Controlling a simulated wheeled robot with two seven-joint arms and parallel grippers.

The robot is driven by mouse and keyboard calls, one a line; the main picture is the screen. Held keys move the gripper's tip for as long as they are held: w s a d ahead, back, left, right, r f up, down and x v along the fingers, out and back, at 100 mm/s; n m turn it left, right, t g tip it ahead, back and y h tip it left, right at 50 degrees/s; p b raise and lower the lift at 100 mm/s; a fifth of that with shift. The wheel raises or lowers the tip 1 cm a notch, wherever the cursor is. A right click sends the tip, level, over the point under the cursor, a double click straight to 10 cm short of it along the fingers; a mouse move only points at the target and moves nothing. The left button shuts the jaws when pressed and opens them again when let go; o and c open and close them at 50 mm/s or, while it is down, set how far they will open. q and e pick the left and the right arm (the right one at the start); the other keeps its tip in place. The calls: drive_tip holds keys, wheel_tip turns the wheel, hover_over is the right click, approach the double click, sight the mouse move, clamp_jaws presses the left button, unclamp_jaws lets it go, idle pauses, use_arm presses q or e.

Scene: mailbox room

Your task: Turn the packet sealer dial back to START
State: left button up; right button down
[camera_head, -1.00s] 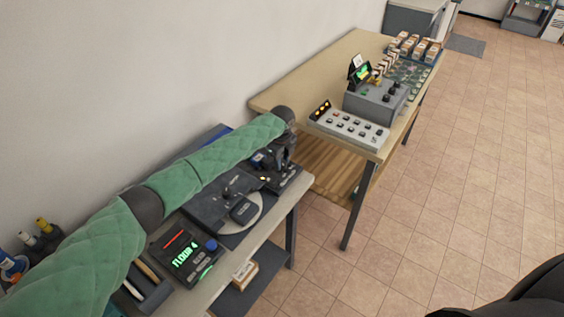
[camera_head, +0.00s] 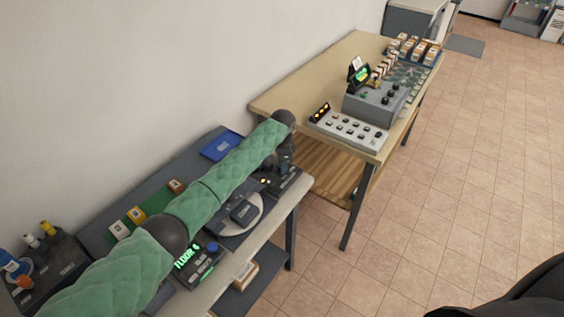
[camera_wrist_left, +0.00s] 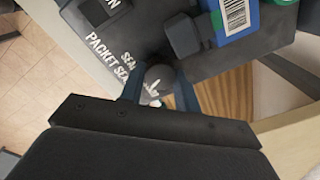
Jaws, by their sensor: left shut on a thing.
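The packet sealer (camera_wrist_left: 140,35) is a dark box with white "PACKET" lettering in the left wrist view. Its dial (camera_wrist_left: 159,78) is a dark round knob near the lettering. My left gripper (camera_wrist_left: 158,90) has its two blue fingers on either side of the dial and is shut on it. The START mark and the dial's pointer cannot be made out. In the head view, the sealer (camera_head: 287,180) stands at the near bench's right end, partly behind my left gripper (camera_head: 286,160). My right gripper is not in view.
A round plate (camera_head: 253,218) with a dark device is on the near bench, beside a lit display box (camera_head: 199,265). A blue tray (camera_head: 222,146) lies by the wall. The far table (camera_head: 335,75) holds a grey control box (camera_head: 375,103) and a button panel (camera_head: 347,130).

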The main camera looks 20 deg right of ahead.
use_arm(q)
drive_tip(key=n, duration=0.1)
drive_tip(key=n+p, duration=0.1)
drive_tip(key=n, duration=0.1)
drive_tip(key=shift+d+r, duration=0.1)
drive_tip(key=shift+r, duration=0.15)
drive_tip(key=shift+w+n+p, duration=0.1)
drive_tip(key=shift+n+p, duration=0.35)
drive_tip(key=shift+n, duration=0.85)
drive_tip(key=o, duration=0.5)
drive_tip(key=shift+o, duration=1)
drive_tip(key=shift+f, duration=0.15)
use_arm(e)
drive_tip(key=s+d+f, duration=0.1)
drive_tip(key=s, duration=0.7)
use_arm(q)
drive_tip(key=shift+r, duration=0.2)
drive_tip(key=shift+r+b, duration=0.65)
drive_tip(key=shift+r, duration=0.3)
wheel_tip(320, 180, up, 5)
drive_tip(key=shift+f+b, duration=0.2)
drive_tip(key=shift+b, duration=0.65)
drive_tip(key=shift+r, duration=0.5)
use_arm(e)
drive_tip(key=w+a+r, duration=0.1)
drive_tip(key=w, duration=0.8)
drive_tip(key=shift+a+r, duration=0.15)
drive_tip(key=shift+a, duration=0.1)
